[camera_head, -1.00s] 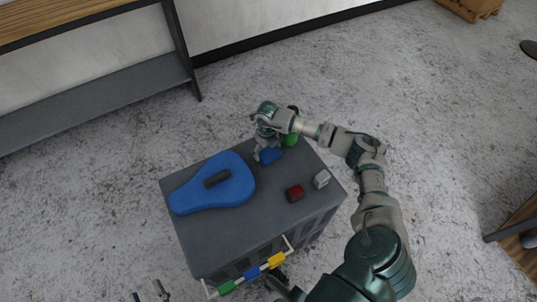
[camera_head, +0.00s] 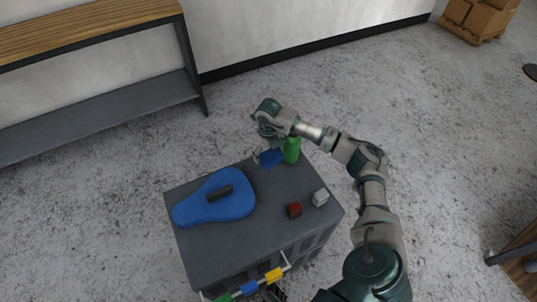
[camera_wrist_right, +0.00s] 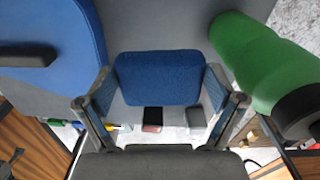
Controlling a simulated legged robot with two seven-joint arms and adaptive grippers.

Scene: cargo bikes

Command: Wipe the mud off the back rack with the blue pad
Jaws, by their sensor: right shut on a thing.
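My right gripper (camera_head: 266,154) is shut on the blue pad (camera_head: 273,158) at the far edge of the grey cart top (camera_head: 255,225). In the right wrist view the pad (camera_wrist_right: 160,78) sits between both fingers, with cart top around it. I cannot tell whether the pad touches the top or hangs just above it. The back rack and any mud on it are not seen for certain in either view. My left gripper is not in view.
A green bottle (camera_head: 291,150) stands close right of the pad. A blue saddle-shaped piece (camera_head: 210,207) lies left on the cart top. A red block (camera_head: 294,210) and a grey block (camera_head: 320,197) lie near the right edge. A bench (camera_head: 100,110) stands at the wall.

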